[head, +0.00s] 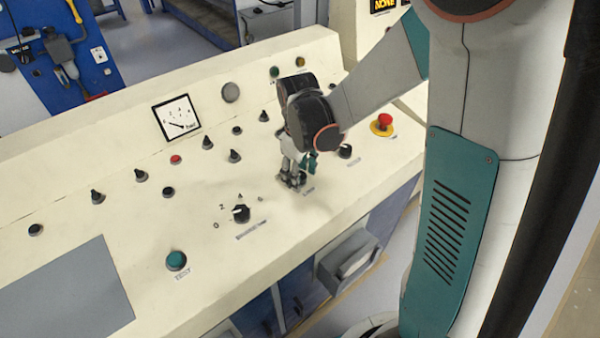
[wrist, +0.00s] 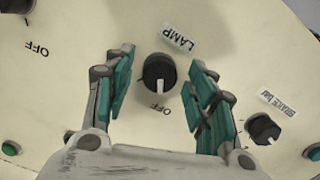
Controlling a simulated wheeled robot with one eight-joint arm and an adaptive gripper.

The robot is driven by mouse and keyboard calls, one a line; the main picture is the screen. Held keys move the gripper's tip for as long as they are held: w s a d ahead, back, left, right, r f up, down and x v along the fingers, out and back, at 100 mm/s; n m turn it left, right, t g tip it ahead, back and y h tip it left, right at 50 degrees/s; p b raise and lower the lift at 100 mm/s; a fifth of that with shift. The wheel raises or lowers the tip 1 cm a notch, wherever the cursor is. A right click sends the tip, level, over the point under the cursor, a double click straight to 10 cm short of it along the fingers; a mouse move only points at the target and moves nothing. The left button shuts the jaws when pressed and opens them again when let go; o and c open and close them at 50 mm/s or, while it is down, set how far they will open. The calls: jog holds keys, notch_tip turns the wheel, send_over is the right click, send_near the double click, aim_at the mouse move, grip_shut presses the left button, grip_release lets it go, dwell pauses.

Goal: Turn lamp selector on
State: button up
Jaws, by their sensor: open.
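My gripper (wrist: 160,88) is open, with one teal-padded finger on each side of the knob; no contact shows. In the head view my gripper (head: 292,180) is low over the cream panel, and it and my arm hide most of the lamp selector there.
The cream control panel (head: 130,215) carries several knobs and buttons. A brake selector (wrist: 263,129) is to the right in the wrist view. A red emergency button (head: 383,122) is right of my gripper. A numbered knob (head: 241,213) and a green TEST button (head: 176,260) are left of it.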

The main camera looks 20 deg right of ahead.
jog(key=c, duration=1.1)
jog(key=shift+o, duration=0.2)
jog(key=m, duration=0.6)
jog(key=shift+y, duration=0.3)
jog(key=m, duration=0.5)
jog(key=shift+d+m+y, duration=0.1)
jog(key=shift+m+y, duration=0.2)
jog(key=shift+m, duration=0.1)
